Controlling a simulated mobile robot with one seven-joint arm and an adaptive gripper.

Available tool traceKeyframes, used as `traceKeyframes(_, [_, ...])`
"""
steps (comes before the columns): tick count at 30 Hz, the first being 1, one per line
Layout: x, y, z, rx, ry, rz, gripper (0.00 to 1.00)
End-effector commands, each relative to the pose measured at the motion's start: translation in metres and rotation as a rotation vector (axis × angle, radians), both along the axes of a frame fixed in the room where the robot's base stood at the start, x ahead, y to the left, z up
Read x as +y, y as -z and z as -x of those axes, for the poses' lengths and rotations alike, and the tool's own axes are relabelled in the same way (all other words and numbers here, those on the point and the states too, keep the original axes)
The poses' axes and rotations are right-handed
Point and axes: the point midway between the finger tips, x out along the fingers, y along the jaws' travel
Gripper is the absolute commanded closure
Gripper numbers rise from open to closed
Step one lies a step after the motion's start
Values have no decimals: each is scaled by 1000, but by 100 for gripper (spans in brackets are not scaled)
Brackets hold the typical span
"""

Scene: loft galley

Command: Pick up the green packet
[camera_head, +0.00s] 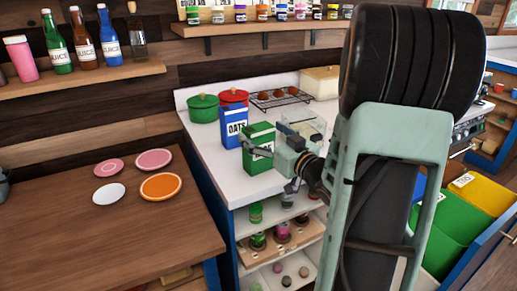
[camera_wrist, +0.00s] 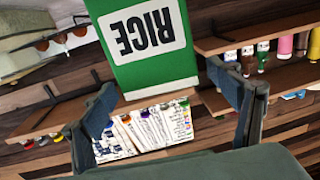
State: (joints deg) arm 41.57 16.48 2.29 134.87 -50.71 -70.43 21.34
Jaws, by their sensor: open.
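The green packet (camera_head: 258,137) stands upright on the white counter, beside a blue oats packet (camera_head: 233,127). My gripper (camera_head: 274,168) is just to the right of the green packet, at about its height. In the wrist view the green packet (camera_wrist: 185,60) shows upside down with a white label reading RICE. My open gripper (camera_wrist: 160,80) has one finger toward each side of it there. I cannot tell whether either finger touches it. My arm hides part of the counter to the right.
Green and red pots (camera_head: 203,108) and a wire rack (camera_head: 280,98) stand behind on the counter. A clear container (camera_head: 303,124) is close to my gripper. Open shelves (camera_head: 280,245) with jars lie below. Plates (camera_head: 160,186) sit on the wooden table at left.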

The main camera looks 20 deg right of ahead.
Motion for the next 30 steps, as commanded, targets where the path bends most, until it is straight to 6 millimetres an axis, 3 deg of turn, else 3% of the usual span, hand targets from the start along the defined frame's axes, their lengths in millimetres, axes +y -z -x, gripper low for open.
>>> traceKeyframes(5, [3,0,-20,1,-2,0,18])
traceKeyframes(13, [3,0,-21,1,0,0,19])
traceKeyframes(30, [3,0,-21,1,0,0,82])
